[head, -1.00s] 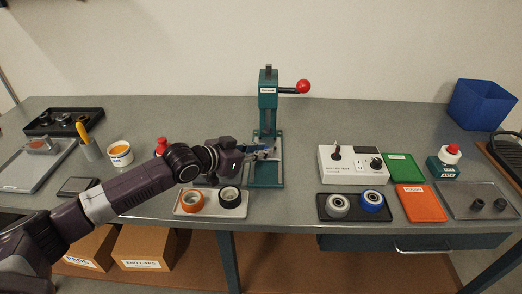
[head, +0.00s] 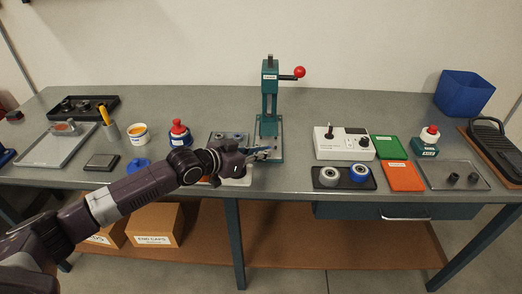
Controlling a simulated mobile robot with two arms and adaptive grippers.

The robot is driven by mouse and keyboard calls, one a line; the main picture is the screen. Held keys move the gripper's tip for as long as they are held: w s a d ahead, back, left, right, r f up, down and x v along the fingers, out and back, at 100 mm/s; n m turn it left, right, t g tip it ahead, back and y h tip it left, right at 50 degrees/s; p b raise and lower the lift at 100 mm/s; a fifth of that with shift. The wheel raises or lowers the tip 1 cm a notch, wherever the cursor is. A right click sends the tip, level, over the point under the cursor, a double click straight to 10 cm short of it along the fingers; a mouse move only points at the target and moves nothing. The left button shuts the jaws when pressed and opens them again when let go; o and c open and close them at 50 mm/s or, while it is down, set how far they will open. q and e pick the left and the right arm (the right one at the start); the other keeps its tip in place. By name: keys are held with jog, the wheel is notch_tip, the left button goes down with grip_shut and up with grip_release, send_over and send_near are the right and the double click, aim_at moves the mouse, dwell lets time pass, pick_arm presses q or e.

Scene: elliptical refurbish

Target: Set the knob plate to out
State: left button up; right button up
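I cannot tell for certain which item is the knob plate. My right gripper is out of view.
Right of the press stand a white control box (head: 343,144), a dark tray (head: 344,184) with two wheels, green (head: 388,147) and orange (head: 405,177) plates, and a blue bin (head: 464,93). A red-topped bottle (head: 179,133) stands close behind my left arm. Bench space behind the control box is clear.

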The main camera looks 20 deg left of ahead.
pick_arm(q)
jog(key=o, duration=0.5)
jog(key=shift+w+a+f, duration=0.15)
jog(key=shift+w+f, duration=0.15)
jog(key=shift+w, duration=0.2)
jog(key=shift+s+a+r, duration=0.1)
jog(key=shift+s, duration=0.1)
jog(key=v, duration=1)
jog(key=shift+v, duration=0.85)
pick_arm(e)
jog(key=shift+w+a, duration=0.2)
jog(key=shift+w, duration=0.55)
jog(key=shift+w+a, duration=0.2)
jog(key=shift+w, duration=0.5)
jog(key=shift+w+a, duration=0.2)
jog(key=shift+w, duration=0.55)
